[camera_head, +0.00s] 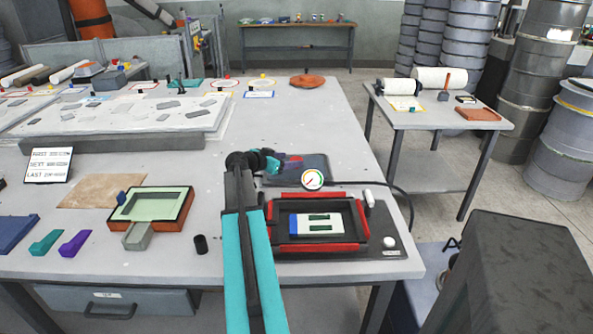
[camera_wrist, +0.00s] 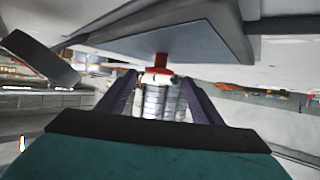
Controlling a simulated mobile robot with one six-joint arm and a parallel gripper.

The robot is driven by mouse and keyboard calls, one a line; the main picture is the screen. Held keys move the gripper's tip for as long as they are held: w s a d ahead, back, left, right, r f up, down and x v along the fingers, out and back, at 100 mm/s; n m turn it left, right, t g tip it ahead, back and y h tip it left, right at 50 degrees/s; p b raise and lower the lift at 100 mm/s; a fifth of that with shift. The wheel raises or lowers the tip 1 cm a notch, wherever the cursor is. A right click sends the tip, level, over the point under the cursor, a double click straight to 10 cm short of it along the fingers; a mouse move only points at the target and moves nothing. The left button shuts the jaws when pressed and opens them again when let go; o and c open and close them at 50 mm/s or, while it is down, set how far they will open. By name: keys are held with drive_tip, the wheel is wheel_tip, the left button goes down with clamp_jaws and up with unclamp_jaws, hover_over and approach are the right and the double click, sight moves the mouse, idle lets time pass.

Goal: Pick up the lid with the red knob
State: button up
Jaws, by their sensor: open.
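The lid (camera_head: 315,172) is a dark slate-grey plate with a red knob (camera_head: 293,158), lying on the table behind the round gauge. In the wrist view, which looks upside down, the lid (camera_wrist: 205,45) spans the top and its red knob (camera_wrist: 158,68) points down in the picture. My gripper (camera_head: 273,163) is at the lid's left side in the head view. Its two dark fingers (camera_wrist: 157,82) are open, with the knob appearing between their tips. Whether either finger touches the knob cannot be told. The arm partly hides the lid's left edge.
In front of the lid stand a gauge (camera_head: 312,180) and a black frame with red bars (camera_head: 318,249); a dark hose (camera_head: 385,188) curves right. An orange mould (camera_head: 182,210) lies left of my arm. The table (camera_head: 295,112) behind the lid is mostly clear.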

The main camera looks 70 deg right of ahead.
sight(297, 159)
idle(0.3)
drive_tip(key=shift+s+d+f, duration=0.15)
drive_tip(key=shift+s+d, duration=0.15)
drive_tip(key=shift+d, duration=0.15)
drive_tip(key=shift+p+x, duration=0.9)
drive_tip(key=shift+x, duration=1.2)
drive_tip(key=shift+s+a+f, duration=0.1)
drive_tip(key=shift+a, duration=0.05)
drive_tip(key=c, duration=1.4)
